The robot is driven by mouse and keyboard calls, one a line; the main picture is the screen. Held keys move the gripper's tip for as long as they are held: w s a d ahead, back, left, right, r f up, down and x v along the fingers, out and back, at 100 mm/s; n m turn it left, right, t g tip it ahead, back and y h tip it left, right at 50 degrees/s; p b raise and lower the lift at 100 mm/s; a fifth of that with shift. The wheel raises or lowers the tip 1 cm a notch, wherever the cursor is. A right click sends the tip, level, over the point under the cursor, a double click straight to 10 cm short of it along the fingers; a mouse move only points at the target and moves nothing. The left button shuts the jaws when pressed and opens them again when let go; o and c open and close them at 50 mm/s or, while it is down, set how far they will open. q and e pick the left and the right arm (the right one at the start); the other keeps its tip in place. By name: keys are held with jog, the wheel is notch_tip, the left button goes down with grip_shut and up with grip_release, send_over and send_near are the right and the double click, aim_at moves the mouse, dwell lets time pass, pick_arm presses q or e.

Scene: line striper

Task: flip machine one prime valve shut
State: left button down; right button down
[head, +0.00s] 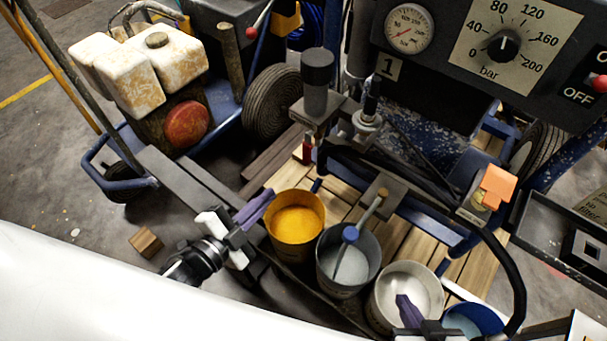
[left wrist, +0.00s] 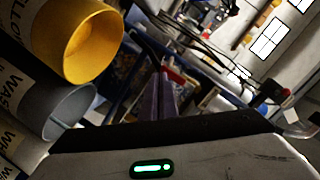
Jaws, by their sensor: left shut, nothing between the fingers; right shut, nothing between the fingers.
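Machine one carries a plate marked 1 (head: 387,67) under its gauge. A small red handle (head: 307,148) hangs below the grey pump block at the machine's left; it may be the prime valve, but I cannot tell its setting. A red part also shows just beyond my left fingertips in the left wrist view (left wrist: 173,75). My left gripper (head: 268,196) is shut and empty, its purple fingers beside the yellow bucket's rim and apart from the red handle. My right gripper (head: 402,298) is shut and empty, over the white bucket at the bottom.
A yellow paint bucket (head: 296,236), a grey bucket (head: 347,279) with a blue-ended stick, a white bucket (head: 424,278) and a blue one (head: 472,322) stand around the wooden slats. An orange block (head: 497,185) sits at right. A pressure dial (head: 503,45) is on the panel.

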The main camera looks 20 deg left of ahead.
aim_at(307, 150)
pick_arm(q)
jog(key=d+m+h, duration=0.1)
jog(key=m+h, duration=0.1)
jog(key=m, duration=0.2)
jog(key=d+m+g+h+b, duration=0.1)
jog(key=m+h, duration=0.1)
jog(key=m, duration=0.2)
jog(key=w+d+r+m+h+b, duration=0.1)
jog(key=m+h, duration=0.2)
jog(key=m, duration=0.1)
jog(key=shift+w+d+m, duration=0.1)
jog(key=shift+d+m, duration=0.05)
jog(key=shift+m, duration=0.25)
jog(key=x, duration=1)
jog(key=shift+w+a+f+b, duration=0.1)
jog(key=shift+w+a+b, duration=0.25)
jog(key=shift+a, duration=0.55)
jog(key=shift+w+a+b, duration=0.15)
jog(key=shift+w+a, duration=0.25)
jog(key=shift+a, duration=0.5)
